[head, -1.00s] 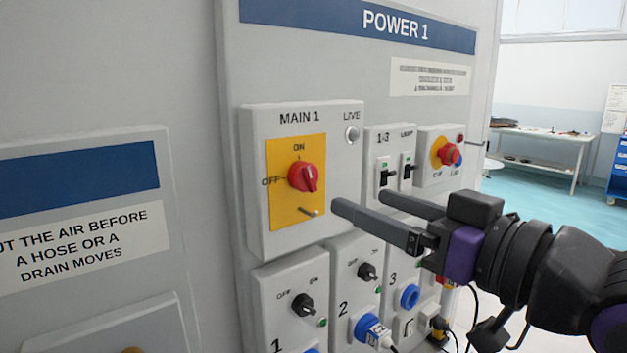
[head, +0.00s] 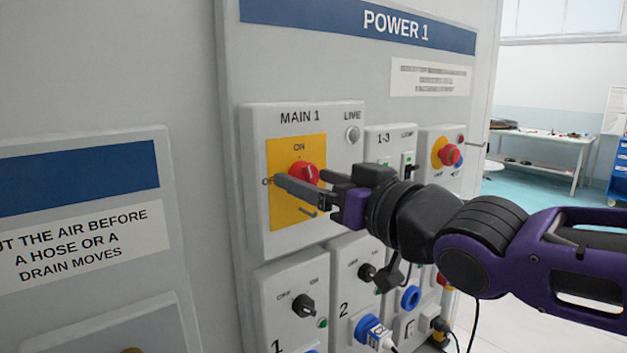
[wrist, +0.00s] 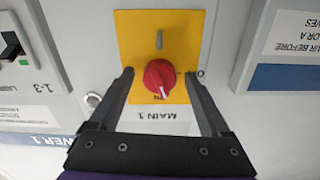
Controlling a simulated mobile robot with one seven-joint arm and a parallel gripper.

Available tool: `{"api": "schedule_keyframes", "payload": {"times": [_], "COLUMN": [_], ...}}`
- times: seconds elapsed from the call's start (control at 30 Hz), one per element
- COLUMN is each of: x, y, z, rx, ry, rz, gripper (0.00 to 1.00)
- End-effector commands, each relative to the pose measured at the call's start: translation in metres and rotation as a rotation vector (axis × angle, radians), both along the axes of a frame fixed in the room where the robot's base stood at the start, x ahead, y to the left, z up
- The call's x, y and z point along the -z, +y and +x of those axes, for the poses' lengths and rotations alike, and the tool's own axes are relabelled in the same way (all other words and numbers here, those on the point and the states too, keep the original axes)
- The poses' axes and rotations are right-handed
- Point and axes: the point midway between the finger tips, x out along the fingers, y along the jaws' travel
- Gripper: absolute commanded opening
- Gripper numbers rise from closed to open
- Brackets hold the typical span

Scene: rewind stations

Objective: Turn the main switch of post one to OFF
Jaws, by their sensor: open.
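The main switch (head: 304,171) is a red rotary knob on a yellow plate (head: 283,211) of the MAIN 1 box, on the POWER 1 panel. In the wrist view, which is upside down, the red knob (wrist: 159,76) has its pale mark toward the ON label. The OFF label is to the right there, partly behind a finger. My gripper (head: 300,179) is open in front of the plate. In the wrist view, my gripper's fingers (wrist: 158,75) lie on either side of the knob with gaps. Whether they reach its depth is unclear.
A small metal peg (head: 309,212) sticks out below the knob. The LIVE lamp (head: 353,133) is at the box's upper right. A red emergency button (head: 449,154) and black switches sit to the right. Smaller black knobs (head: 303,306) and blue sockets are below.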

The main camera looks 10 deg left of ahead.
Motion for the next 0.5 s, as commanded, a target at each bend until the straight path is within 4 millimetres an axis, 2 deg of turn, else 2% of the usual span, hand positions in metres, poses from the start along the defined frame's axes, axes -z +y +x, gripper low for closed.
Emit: {"api": "schedule_keyframes", "payload": {"times": [0.27, 0.5], "x": [-0.0003, -0.0002], "y": [0.0007, 0.0006], "z": [0.0007, 0.0007], "rx": [0.000, 0.000], "ry": [0.000, 0.001], "rz": [0.001, 0.001], "gripper": [0.81, 0.40]}}
